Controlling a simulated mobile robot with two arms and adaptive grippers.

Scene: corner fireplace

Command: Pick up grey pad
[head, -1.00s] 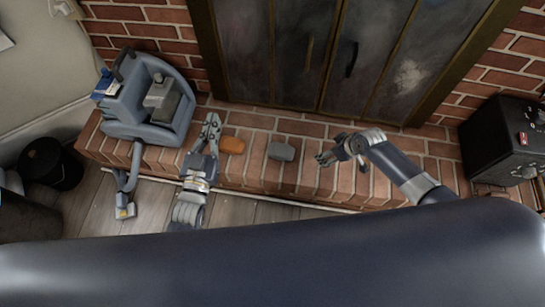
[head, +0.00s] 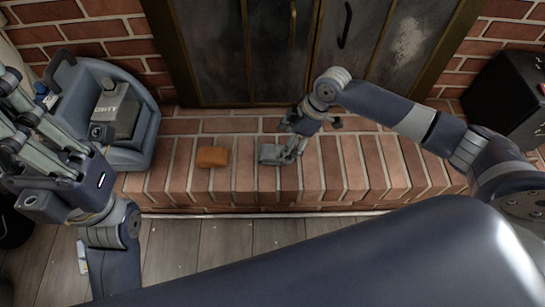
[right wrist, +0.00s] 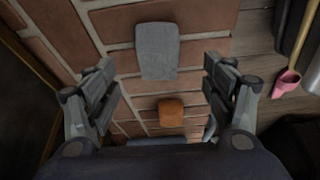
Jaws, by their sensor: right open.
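The grey pad (head: 270,152) lies flat on the brick hearth, in the middle of the head view. It also shows in the right wrist view (right wrist: 157,52), between and beyond the finger lines. My right gripper (head: 290,150) is open over the pad's right side and partly hides it in the head view. In the right wrist view its two fingers (right wrist: 158,82) are wide apart with nothing between them gripped. My left gripper (head: 35,125) is raised close to the camera at the left; how far its fingers are parted is unclear.
An orange sponge-like block (head: 212,157) lies left of the pad on the brick hearth (head: 345,180). A blue-grey machine (head: 120,110) stands at the left end. A black box (head: 518,95) is at the right. Fireplace doors (head: 255,50) rise behind. The hearth right of the pad is clear.

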